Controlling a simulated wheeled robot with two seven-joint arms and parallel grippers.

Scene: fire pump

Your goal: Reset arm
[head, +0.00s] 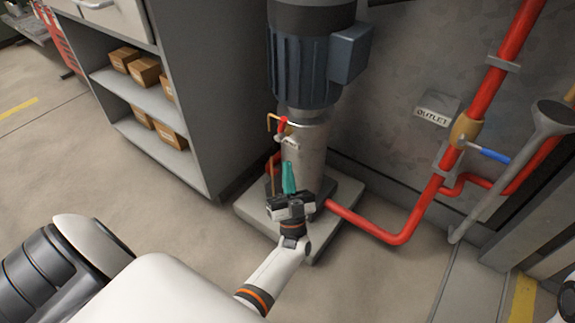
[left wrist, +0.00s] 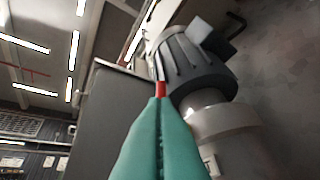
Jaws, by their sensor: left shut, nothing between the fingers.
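My left arm reaches in from the lower left in the head view. Its gripper (head: 288,168) has teal fingers pressed together with nothing between them, pointing up in front of the grey pump column (head: 312,150). A small valve with a red lever (head: 282,127) is on the column just above the fingertips. In the left wrist view the shut fingers (left wrist: 160,103) fill the lower middle. The red lever (left wrist: 160,88) shows just beyond their tips; I cannot tell whether they touch. My right gripper is not in view.
The blue-grey motor (head: 305,65) sits above the column, on a concrete base (head: 345,200). Red pipe (head: 395,238) with a blue-handled valve (head: 490,154) runs along the right. A grey shelf unit (head: 205,110) holding boxes stands left. Floor is clear between my body and the shelf.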

